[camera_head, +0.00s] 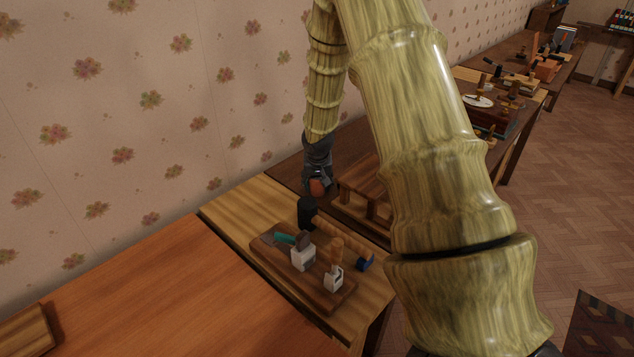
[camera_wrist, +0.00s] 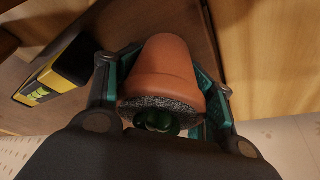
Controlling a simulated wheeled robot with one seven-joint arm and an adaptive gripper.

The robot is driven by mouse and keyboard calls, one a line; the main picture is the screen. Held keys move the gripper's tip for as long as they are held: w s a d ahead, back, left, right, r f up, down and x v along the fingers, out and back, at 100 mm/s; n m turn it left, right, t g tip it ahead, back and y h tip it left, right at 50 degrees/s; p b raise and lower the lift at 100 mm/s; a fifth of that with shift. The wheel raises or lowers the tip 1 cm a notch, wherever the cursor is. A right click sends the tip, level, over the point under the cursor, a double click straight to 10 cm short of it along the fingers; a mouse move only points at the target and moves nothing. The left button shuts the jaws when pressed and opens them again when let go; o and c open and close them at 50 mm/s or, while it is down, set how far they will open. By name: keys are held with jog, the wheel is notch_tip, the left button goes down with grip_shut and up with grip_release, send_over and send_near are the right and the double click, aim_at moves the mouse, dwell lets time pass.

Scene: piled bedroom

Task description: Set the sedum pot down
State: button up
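The sedum pot is a terracotta pot (camera_wrist: 165,68) with dark soil and a green plant (camera_wrist: 158,120) at its rim. In the wrist view it sits between the two fingers of my gripper (camera_wrist: 168,95), which press on its sides. In the head view the gripper (camera_head: 318,178) is over the dark wooden table beside the wall, and a small orange patch of the pot (camera_head: 317,187) shows below it. I cannot tell whether the pot's base touches the surface.
In the head view a wooden rack (camera_head: 366,197) is right of the gripper. The orange-brown tabletop (camera_head: 170,300) is largely clear.

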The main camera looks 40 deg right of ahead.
jog(key=o, duration=0.4)
jog(key=shift+o, duration=0.2)
jog(key=shift+r, duration=0.15)
jog(key=shift+s+a+r, duration=0.1)
jog(key=shift+r, duration=0.35)
jog(key=v, duration=1.1)
jog(key=shift+b, duration=0.4)
